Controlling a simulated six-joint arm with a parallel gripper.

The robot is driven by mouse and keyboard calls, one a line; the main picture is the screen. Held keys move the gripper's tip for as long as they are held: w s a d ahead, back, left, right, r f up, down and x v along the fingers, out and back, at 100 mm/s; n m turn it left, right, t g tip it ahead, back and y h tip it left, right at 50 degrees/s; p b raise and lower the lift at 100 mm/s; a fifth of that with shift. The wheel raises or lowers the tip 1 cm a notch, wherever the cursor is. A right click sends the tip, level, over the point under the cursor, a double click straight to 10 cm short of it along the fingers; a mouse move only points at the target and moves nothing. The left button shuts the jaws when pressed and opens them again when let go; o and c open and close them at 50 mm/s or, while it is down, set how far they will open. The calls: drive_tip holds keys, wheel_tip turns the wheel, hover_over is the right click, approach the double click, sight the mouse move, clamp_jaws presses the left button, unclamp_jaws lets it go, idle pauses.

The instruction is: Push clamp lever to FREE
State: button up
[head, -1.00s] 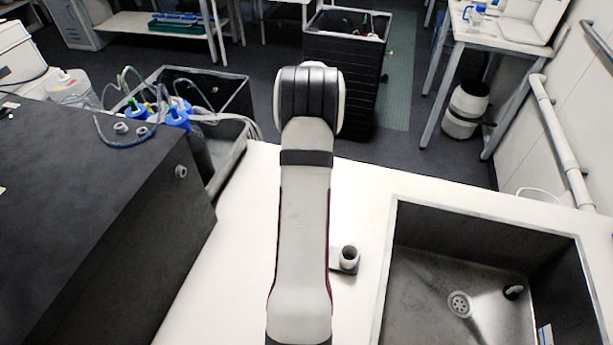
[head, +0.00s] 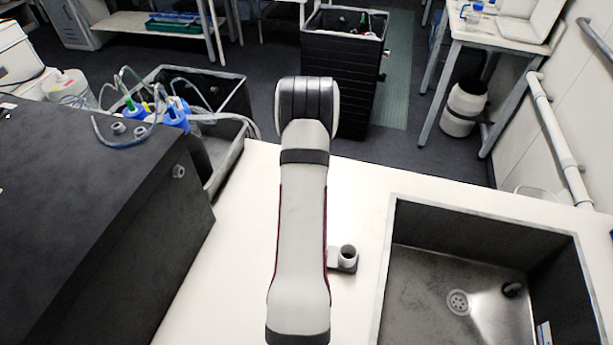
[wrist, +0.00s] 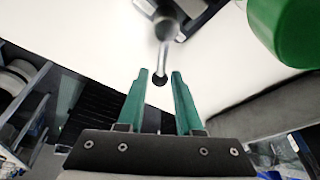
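In the wrist view, a thin metal lever (wrist: 162,58) with a dark round tip runs down from a grey round post (wrist: 167,28). I take it for the clamp lever; no FREE marking is legible. My gripper (wrist: 161,74) has two teal fingers, apart, with the lever's dark tip in the gap between them in the picture. I cannot tell whether either finger touches it. In the head view my arm hides the gripper and the lever. A small grey fixture with a round cup (head: 347,256) shows beside my arm on the white counter (head: 235,260).
A large green rounded object (wrist: 287,28) is close at the upper right of the wrist view. In the head view, a steel sink (head: 430,268) is at the right and a big dark box (head: 90,220) at the left. The counter between them looks mostly clear.

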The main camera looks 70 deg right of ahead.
drive_tip(key=c, duration=0.3)
drive_tip(key=o, duration=0.3)
drive_tip(key=shift+s+d+m+g, duration=0.15)
drive_tip(key=shift+s+m, duration=0.15)
drive_tip(key=shift+m, duration=0.3)
drive_tip(key=shift+s+d+m+g, duration=0.15)
drive_tip(key=shift+s+m, duration=0.1)
drive_tip(key=shift+m, duration=0.35)
drive_tip(key=shift+s+m+g+h, duration=0.35)
drive_tip(key=shift+s+m, duration=0.2)
drive_tip(key=shift+m, duration=0.65)
